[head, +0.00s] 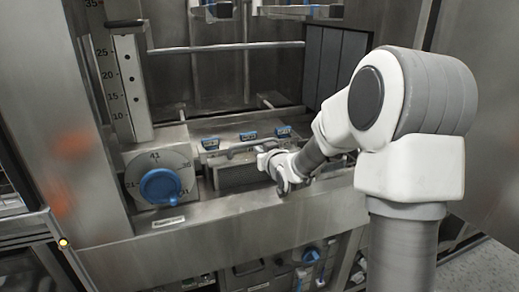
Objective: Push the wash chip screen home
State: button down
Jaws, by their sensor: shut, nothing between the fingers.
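The wash chip screen looks to be the dark mesh-fronted piece (236,174) set low in the washer's middle, just above the front ledge. Part of its right side is hidden behind my gripper. My gripper (264,160) is shut and empty, right in front of the screen's right part. I cannot tell whether the fingers touch the screen. How far the screen sticks out is also hard to tell from this view.
A blue knob (160,186) on a numbered dial stands left of the screen. Several blue clips (248,134) sit above it. A vertical scale (128,85) rises at the left. A steel ledge (230,216) runs below. More blue-knobbed fittings (311,256) show underneath.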

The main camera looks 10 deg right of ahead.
aim_at(258, 177)
notch_tip(258, 177, down, 10)
jog(key=b, duration=0.8)
jog(key=shift+f+b, duration=0.15)
jog(key=shift+b, duration=0.15)
jog(key=shift+s+f, duration=0.1)
jog(key=shift+f, duration=0.05)
jog(key=shift+s, duration=0.1)
